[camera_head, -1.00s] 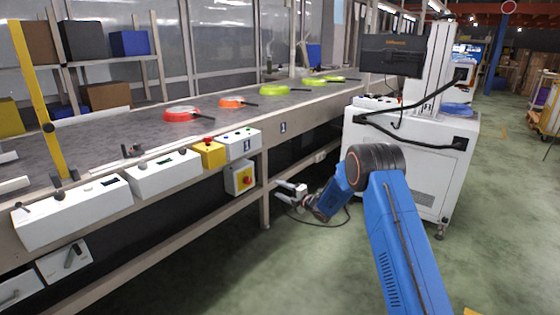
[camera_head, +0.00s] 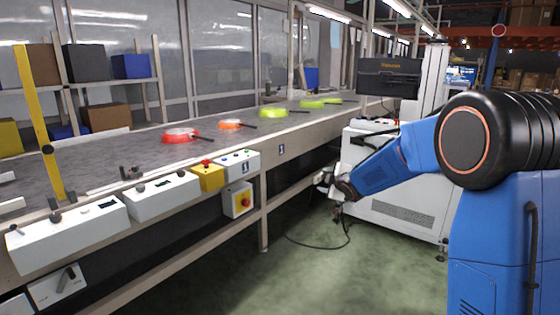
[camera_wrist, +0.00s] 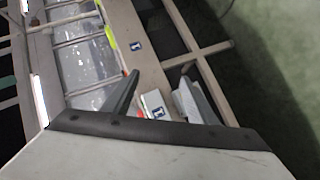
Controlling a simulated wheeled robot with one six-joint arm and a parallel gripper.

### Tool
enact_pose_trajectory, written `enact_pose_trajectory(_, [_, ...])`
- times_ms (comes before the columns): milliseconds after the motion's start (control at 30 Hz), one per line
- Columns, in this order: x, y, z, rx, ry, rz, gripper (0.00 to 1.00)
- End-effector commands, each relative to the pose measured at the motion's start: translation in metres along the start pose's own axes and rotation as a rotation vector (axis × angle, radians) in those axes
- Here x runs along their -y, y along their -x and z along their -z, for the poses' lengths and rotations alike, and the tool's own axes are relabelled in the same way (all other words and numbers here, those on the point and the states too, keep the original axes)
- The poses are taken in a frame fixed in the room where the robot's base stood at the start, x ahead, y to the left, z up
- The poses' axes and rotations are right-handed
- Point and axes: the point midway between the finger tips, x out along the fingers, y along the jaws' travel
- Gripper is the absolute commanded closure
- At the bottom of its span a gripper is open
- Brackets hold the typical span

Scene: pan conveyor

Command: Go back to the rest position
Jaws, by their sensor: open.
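My gripper (camera_head: 328,183) shows small at the end of my blue arm in the head view, low beside the conveyor's edge and left of the white cabinet. In the wrist view my gripper (camera_wrist: 157,92) has its two grey fingers spread apart. I see nothing held between them. The conveyor's side, with white boxes, shows behind the fingers. My forearm hides part of the cabinet.
The conveyor belt (camera_head: 115,161) carries a red pan (camera_head: 180,136), an orange pan (camera_head: 230,124) and two yellow-green pans (camera_head: 272,112). A white cabinet (camera_head: 390,207) with a monitor (camera_head: 388,76) stands behind my arm. Green floor (camera_head: 330,275) in front is free.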

Motion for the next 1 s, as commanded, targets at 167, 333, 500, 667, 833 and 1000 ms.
enact_pose_trajectory(167, [-0.009,0.063,-0.014,0.099,-0.129,0.027,0.47])
enact_pose_trajectory(333, [-0.006,0.123,-0.027,0.192,-0.26,0.053,0.47])
enact_pose_trajectory(500, [0.005,0.185,-0.038,0.282,-0.395,0.08,0.47])
enact_pose_trajectory(667, [0.022,0.243,-0.047,0.362,-0.523,0.105,0.47])
enact_pose_trajectory(833, [0.048,0.303,-0.053,0.444,-0.661,0.134,0.47])
enact_pose_trajectory(1000, [0.08,0.363,-0.057,0.523,-0.799,0.162,0.47])
